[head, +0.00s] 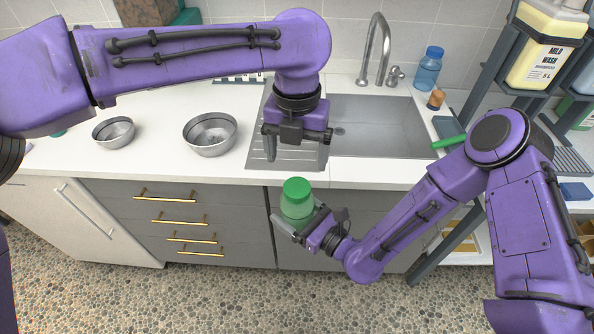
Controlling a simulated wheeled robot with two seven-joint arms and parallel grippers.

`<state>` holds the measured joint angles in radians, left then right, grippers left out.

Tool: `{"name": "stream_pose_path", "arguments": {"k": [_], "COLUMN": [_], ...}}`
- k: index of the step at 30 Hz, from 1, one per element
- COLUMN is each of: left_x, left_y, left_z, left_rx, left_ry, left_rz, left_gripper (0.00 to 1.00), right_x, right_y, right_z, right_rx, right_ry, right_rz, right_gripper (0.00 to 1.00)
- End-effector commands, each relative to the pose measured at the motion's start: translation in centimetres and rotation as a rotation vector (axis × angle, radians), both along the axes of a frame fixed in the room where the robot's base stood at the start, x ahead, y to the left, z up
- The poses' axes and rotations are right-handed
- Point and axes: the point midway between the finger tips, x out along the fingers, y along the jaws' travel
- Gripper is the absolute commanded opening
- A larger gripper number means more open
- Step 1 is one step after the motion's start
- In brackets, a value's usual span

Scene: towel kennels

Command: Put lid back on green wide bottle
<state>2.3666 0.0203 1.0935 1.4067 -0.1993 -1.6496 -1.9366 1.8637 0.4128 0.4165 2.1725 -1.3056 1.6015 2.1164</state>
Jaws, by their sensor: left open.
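The green wide bottle (297,208) has a pale green, see-through body. It is held upright in front of the counter's front edge, above the floor. A darker green lid (297,188) sits on its top; I cannot tell how tightly. My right gripper (299,221) is shut around the bottle's lower part. My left gripper (296,158) points down over the sink's drainboard, behind the bottle in the picture. Its fingers are apart with nothing between them.
Two steel bowls (211,134) (114,132) stand on the white counter (160,150) at left. The sink (380,125), with a tall tap (374,45), lies behind. A blue bottle (428,68) and orange jar (436,99) stand beside it. A rack with a soap jug (540,45) is at right.

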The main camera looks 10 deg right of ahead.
Motion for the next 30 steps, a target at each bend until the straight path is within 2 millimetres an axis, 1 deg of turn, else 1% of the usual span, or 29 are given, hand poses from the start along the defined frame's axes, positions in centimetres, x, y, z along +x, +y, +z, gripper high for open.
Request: {"name": "stream_pose_path", "arguments": {"k": [1, 3, 6, 8, 30], "left_x": [0.0, 0.0, 0.0, 0.0, 0.1], "left_y": [0.0, 0.0, 0.0, 0.0, 0.1], "left_z": [0.9, 2.0, 2.9, 3.2, 3.4], "left_rx": [-0.001, 0.000, 0.000, 0.000, -0.010], "left_ry": [-0.003, -0.002, -0.001, 0.000, 0.007], "left_rz": [0.000, 0.000, 0.000, -0.001, 0.010], "left_gripper": [0.88, 0.88, 0.88, 0.88, 0.88], "right_x": [0.0, 0.0, 0.0, 0.0, 0.0], "right_y": [0.0, 0.0, 0.0, 0.0, 0.0], "right_z": [0.0, 0.0, 0.0, 0.0, 0.0], "right_rx": [0.001, 0.001, 0.001, 0.001, 0.001], "right_ry": [-0.001, -0.001, -0.001, -0.001, -0.001], "right_rz": [0.000, 0.000, 0.000, 0.000, 0.000], "right_gripper": [0.01, 0.01, 0.01, 0.01, 0.01]}}
